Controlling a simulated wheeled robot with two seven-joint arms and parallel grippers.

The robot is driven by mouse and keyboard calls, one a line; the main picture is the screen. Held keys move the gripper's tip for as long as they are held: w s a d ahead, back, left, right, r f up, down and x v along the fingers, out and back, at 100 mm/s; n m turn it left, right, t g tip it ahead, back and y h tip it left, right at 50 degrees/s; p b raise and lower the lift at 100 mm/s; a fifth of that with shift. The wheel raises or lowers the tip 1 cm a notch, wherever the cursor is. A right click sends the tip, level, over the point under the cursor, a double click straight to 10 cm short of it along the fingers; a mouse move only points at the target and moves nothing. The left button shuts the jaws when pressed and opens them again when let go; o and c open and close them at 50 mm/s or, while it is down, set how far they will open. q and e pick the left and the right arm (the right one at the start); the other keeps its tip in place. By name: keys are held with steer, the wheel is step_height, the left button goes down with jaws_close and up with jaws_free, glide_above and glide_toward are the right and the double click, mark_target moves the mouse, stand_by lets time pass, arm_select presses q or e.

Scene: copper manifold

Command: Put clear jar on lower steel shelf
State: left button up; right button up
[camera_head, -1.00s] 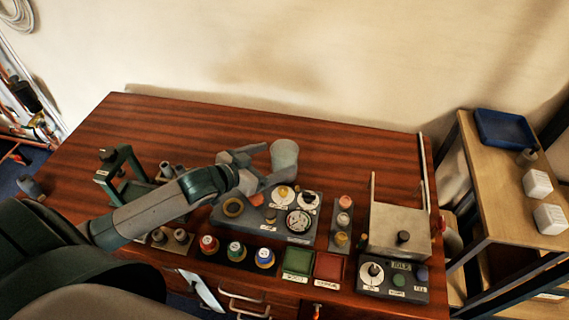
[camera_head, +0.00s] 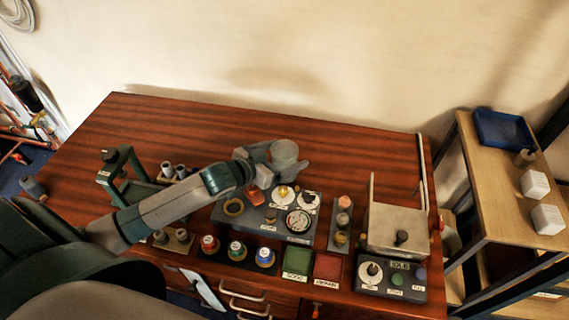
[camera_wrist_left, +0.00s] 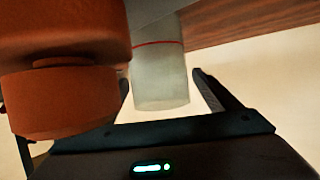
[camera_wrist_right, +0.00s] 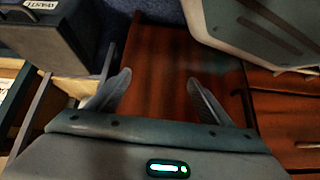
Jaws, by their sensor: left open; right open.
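The clear jar (camera_head: 285,151) stands upright on the wooden table, toward the back. My left gripper (camera_head: 280,158) is open, with its fingers around or close beside the jar. In the left wrist view the jar (camera_wrist_left: 160,80) appears between the open fingers; one finger (camera_wrist_left: 215,90) shows apart from it and the other is mostly hidden by an orange object. A steel-topped stand (camera_head: 390,222) with upright posts is at the table's right; I cannot tell its levels. My right gripper (camera_wrist_right: 160,95) is open and empty, seen only in the right wrist view.
The orange object (camera_wrist_left: 60,75) is very close to my left wrist. A gauge panel (camera_head: 285,222) lies in front of the jar. Coloured bottles (camera_head: 237,250) and a control box (camera_head: 390,278) line the front edge. The table's back left is clear.

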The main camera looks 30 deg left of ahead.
arm_select(q)
steer(key=shift+c, duration=0.6)
arm_select(e)
steer(key=shift+d, duration=0.1)
arm_select(q)
steer(key=c, duration=1.4)
arm_select(e)
steer(key=shift+w+d, duration=0.1)
steer(key=shift+w, duration=0.05)
arm_select(q)
steer(key=shift+r, duration=0.1)
steer(key=shift+c, duration=0.2)
steer(key=shift+r, duration=0.45)
step_height(320, 180, up, 3)
steer(key=shift+d+r+b, duration=0.15)
steer(key=shift+r+b, duration=0.05)
steer(key=shift+b, duration=0.1)
steer(key=w+d+r, duration=0.2)
steer(key=d+r, duration=0.4)
steer(key=d, duration=0.5)
steer(key=shift+w+r+b, duration=0.2)
steer(key=shift+r+b, duration=0.1)
steer(key=shift+b, duration=0.05)
arm_select(e)
steer(key=shift+w+d+f+g, duration=0.2)
steer(key=shift+d+f+g, duration=0.05)
steer(key=shift+d+g, duration=0.1)
